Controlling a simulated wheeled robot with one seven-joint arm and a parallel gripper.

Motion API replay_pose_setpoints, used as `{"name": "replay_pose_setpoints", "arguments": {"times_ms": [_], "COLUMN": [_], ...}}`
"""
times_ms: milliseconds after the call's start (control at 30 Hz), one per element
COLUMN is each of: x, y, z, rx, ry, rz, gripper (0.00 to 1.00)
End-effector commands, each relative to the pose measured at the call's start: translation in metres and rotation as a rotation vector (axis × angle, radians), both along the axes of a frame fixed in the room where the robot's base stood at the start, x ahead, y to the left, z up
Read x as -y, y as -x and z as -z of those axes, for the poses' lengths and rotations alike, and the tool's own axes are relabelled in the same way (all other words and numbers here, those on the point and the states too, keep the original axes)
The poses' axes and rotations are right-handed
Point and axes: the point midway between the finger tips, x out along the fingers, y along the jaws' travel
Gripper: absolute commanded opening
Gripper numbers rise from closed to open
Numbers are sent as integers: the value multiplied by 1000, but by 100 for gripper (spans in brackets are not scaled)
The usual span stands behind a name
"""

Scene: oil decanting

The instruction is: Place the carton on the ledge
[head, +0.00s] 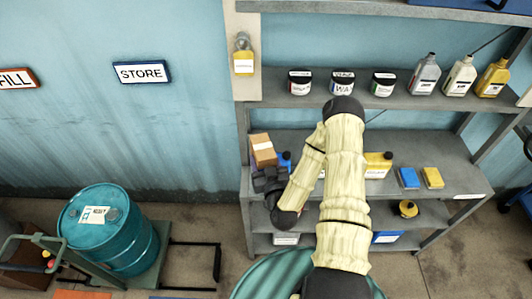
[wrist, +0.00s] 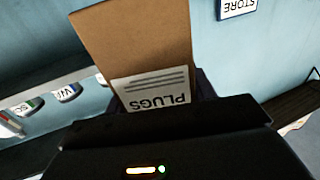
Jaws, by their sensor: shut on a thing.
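The carton (head: 263,150) is a small brown box at the left end of the middle shelf (head: 440,150) in the head view. In the wrist view the carton (wrist: 140,40) fills the upper middle, with a white label reading PLUGS upside down. My gripper (head: 265,172) is shut on the carton's near end. Its fingers are mostly hidden by the dark gripper body. I cannot tell whether the carton touches the shelf or hangs above it. No label in view names a ledge.
A blue-capped item (head: 285,159) stands close right of the carton. A yellow container (head: 378,164), blue box (head: 408,178) and yellow box (head: 433,178) share the middle shelf. Jars and bottles line the shelf above (head: 408,101). A teal drum (head: 110,230) stands at left.

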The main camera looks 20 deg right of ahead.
Motion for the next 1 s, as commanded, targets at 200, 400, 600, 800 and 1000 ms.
{"name": "replay_pose_setpoints", "arguments": {"times_ms": [200, 400, 600, 800, 1000], "x": [-5, -6, -4, -6, -6], "y": [5, 5, 3, 3, 3], "z": [21, 22, 16, 46, 77], "rx": [-12, -19, 1, 2, 2], "ry": [-7, -10, -6, 0, -1], "rz": [-2, -5, -1, -7, -7], "gripper": [23, 23, 23, 23, 23]}}
